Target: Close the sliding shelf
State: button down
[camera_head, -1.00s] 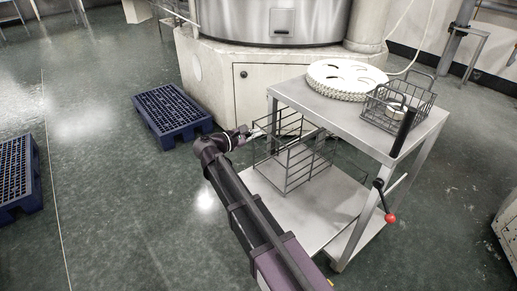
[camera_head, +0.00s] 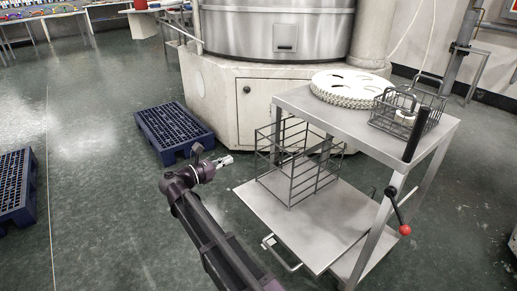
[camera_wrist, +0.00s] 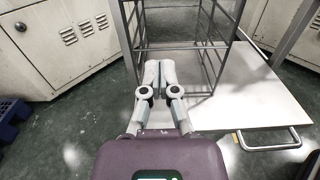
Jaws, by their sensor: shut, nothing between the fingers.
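The sliding shelf (camera_head: 325,232) is a flat grey metal plate low in the steel trolley, pulled out toward the left and front. A bar handle (camera_head: 279,255) sits on its front edge; the handle also shows at the lower right of the wrist view (camera_wrist: 270,146). A wire rack (camera_head: 299,170) stands on the shelf. My gripper (camera_head: 227,160) is shut and empty, left of the rack and apart from the handle. In the wrist view its fingertips (camera_wrist: 160,66) appear in front of the rack; whether they touch it cannot be told.
The trolley top (camera_head: 335,115) holds white toothed discs (camera_head: 350,85) and a wire basket (camera_head: 390,118). A red-knobbed lever (camera_head: 404,229) sticks out at the trolley's right leg. Blue pallets (camera_head: 173,130) lie on the left. The floor left of the shelf is clear.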

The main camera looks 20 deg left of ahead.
aim_at(266, 143)
jog(key=x, duration=1.4)
jog(key=shift+w, duration=0.1)
dwell(0.5)
